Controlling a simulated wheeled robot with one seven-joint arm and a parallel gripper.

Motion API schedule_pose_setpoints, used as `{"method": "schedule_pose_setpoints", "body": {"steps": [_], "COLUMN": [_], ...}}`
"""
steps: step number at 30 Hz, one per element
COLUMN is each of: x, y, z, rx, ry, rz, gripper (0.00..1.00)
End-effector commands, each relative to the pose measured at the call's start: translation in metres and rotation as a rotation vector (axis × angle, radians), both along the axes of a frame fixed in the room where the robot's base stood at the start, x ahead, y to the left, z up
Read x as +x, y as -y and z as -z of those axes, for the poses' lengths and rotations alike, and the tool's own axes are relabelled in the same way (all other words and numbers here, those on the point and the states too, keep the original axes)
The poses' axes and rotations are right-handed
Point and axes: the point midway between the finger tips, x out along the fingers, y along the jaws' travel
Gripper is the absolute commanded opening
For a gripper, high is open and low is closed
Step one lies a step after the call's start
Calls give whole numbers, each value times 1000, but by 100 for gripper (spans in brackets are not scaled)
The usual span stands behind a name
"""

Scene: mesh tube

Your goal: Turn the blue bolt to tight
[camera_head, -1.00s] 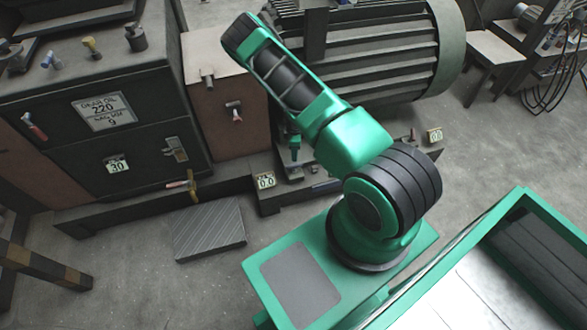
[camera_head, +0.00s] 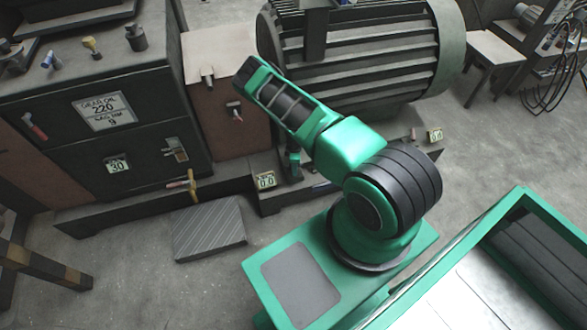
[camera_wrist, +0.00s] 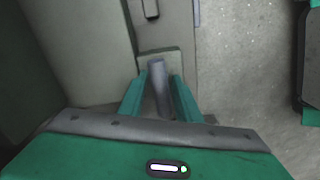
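In the wrist view, a grey-blue bolt (camera_wrist: 159,85) stands on a small pale block (camera_wrist: 172,55) and reaches between the two green fingers of my gripper (camera_wrist: 160,76). The fingers are apart, one on each side of the bolt. A gap shows on the left; the right finger is very close to the bolt, and I cannot tell whether it touches. In the head view, my gripper (camera_head: 293,166) points down at the low base in front of the ribbed motor, partly behind my arm. The bolt cannot be made out clearly there.
The ribbed motor (camera_head: 375,50) stands behind my arm. Small gauges (camera_head: 265,181) (camera_head: 435,135) sit on the base.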

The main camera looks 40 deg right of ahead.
Motion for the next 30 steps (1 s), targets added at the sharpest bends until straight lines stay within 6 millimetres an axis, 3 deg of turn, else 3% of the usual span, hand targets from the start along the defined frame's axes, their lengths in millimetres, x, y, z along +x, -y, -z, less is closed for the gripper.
{"method": "schedule_pose_setpoints", "body": {"steps": [8,12,30], "x": [0,0,2], "y": [0,0,1], "z": [1,1,0], "rx": [0,0,-2], "ry": [0,0,3], "rz": [0,0,0], "gripper": [31,0,0]}}
